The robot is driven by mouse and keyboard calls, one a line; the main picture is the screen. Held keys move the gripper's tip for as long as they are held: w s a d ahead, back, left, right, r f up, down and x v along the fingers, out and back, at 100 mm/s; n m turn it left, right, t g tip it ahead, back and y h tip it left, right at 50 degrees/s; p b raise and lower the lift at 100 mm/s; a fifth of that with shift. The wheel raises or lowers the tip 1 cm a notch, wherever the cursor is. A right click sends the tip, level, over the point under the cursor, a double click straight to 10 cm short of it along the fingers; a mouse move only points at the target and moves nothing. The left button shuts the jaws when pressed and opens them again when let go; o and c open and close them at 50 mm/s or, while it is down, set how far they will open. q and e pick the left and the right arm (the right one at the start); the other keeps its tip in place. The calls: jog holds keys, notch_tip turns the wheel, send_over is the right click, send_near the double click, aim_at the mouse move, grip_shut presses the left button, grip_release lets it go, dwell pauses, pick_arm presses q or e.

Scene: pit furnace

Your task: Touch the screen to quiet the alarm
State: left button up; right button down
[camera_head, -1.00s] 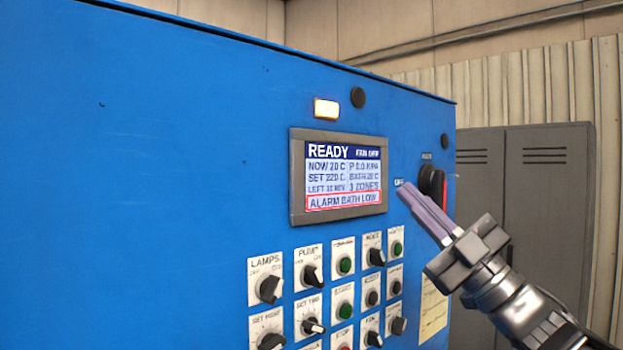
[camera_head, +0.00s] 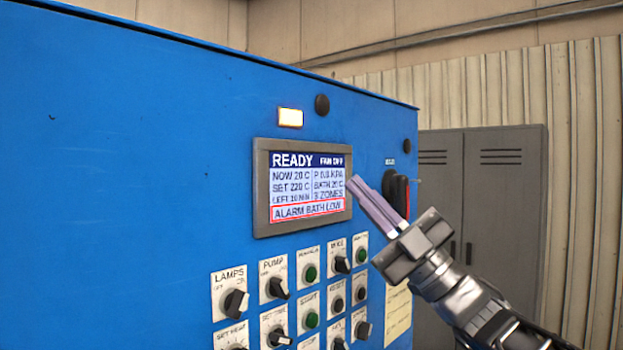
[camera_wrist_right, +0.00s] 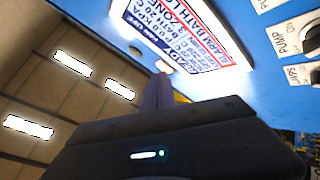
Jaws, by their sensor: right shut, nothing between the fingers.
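The screen (camera_head: 303,187) is set in a grey frame on the blue cabinet. It reads READY, FAN OFF, with a red-boxed line ALARM BATH LOW (camera_head: 307,211) at the bottom. My right gripper (camera_head: 352,181) is shut and empty, its fingertips at the screen's right edge in the head view. I cannot tell whether they touch it. In the right wrist view the screen (camera_wrist_right: 185,35) shows upside down at the top, beyond the fingers (camera_wrist_right: 160,75). My left gripper is not in view.
Knobs and buttons, including the LAMPS knob (camera_head: 236,302) and PUMP knob (camera_head: 278,287), sit below the screen. A lit yellow lamp (camera_head: 290,117) is above it. A red and black switch (camera_head: 397,194) is behind my fingers. Grey lockers (camera_head: 503,200) stand at the right.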

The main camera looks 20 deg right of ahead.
aim_at(310, 171)
jog(key=shift+w+a, duration=0.45)
jog(key=shift+w, duration=0.3)
jog(key=shift+w+a, duration=0.4)
jog(key=shift+w, duration=0.3)
jog(key=shift+w+a, duration=0.45)
jog(key=shift+w, duration=0.3)
jog(key=shift+w+a, duration=0.1)
jog(key=shift+w, duration=0.1)
jog(key=shift+w+a, duration=0.1)
jog(key=shift+w, duration=0.1)
dwell(0.3)
jog(key=shift+w+a, duration=0.15)
jog(key=shift+w, duration=0.05)
dwell(0.8)
jog(key=shift+s, duration=0.1)
jog(key=shift+s+d+b, duration=0.25)
jog(key=shift+b, duration=0.35)
jog(key=shift+s+d, duration=0.1)
jog(key=shift+s, duration=0.1)
